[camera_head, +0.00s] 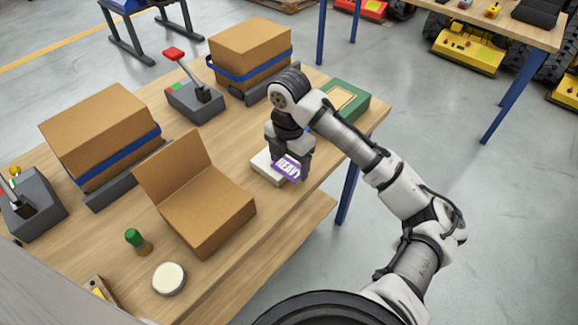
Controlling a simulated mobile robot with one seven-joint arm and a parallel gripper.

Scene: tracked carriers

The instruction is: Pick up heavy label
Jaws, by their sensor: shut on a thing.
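The heavy label (286,168) is a small purple piece with white lettering reading "HEAVY". It is at my gripper (288,160), which points down over the right part of the wooden table. My gripper is shut on the label. The label is just above or against a white flat block (267,168); I cannot tell whether they touch. The fingertips are partly hidden by the gripper body and the label.
An open cardboard box (215,215) stands left of my gripper. Two strapped boxes (100,130) (250,50) and lever units (195,100) stand farther back. A green case (345,98) is behind my arm. A green-capped bottle (138,240) and round white tin (169,278) are at front left.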

